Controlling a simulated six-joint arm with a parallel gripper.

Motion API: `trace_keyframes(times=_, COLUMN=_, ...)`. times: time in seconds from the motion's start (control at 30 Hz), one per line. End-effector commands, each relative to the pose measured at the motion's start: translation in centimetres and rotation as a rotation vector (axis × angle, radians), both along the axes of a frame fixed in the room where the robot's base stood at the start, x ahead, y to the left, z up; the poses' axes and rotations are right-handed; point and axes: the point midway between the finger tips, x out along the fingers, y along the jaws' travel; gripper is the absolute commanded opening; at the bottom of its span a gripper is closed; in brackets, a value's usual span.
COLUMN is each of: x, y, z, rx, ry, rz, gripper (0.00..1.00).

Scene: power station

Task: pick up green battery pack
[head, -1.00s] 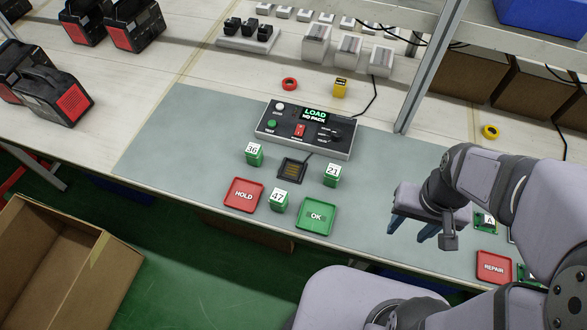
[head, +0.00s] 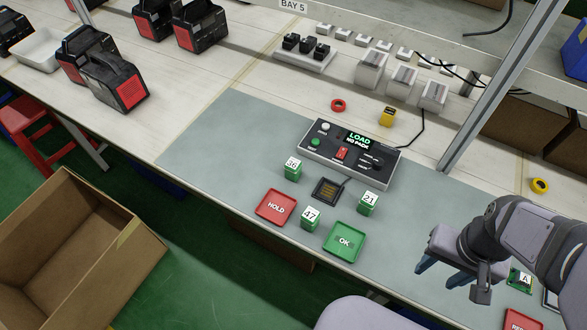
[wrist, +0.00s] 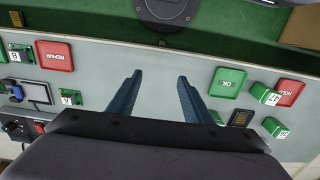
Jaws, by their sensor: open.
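Three green battery packs with white number tops stand on the grey mat: pack 36 (head: 293,172), pack 47 (head: 309,221) and pack 21 (head: 367,207). Pack 47 (wrist: 265,92) and pack 36 (wrist: 275,128) also show at the right of the wrist view; pack 21 (wrist: 218,117) is largely hidden behind a finger there. My gripper (head: 442,273) is open and empty, to the right of the packs and the OK tray, near the mat's front edge. Its blue fingers (wrist: 160,80) point over bare mat in the wrist view.
A black contact pad (head: 327,190) lies between the packs. The red HOLD tray (head: 276,207) and green OK tray (head: 344,241) are at the front. A tester box (head: 350,153) reading LOAD NO PACK stands behind. A cardboard box (head: 75,250) is at lower left.

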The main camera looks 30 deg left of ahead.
Motion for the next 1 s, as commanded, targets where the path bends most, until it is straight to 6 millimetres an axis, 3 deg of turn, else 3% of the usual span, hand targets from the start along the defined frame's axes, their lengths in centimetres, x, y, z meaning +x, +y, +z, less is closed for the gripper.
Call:
trace_keyframes(times=0.37, x=0.2, y=0.1, z=0.0, rx=0.0, ry=0.0, rz=0.001, gripper=0.55)
trace_keyframes(times=0.57, x=3.1, y=1.6, z=0.4, rx=0.0, ry=0.0, rz=0.004, gripper=0.55)
trace_keyframes(times=0.77, x=9.2, y=6.2, z=0.8, rx=0.0, ry=0.001, rz=0.005, gripper=0.55)
trace_keyframes(times=1.0, x=15.8, y=15.8, z=0.3, rx=-0.001, ry=0.004, rz=-0.002, gripper=0.55)
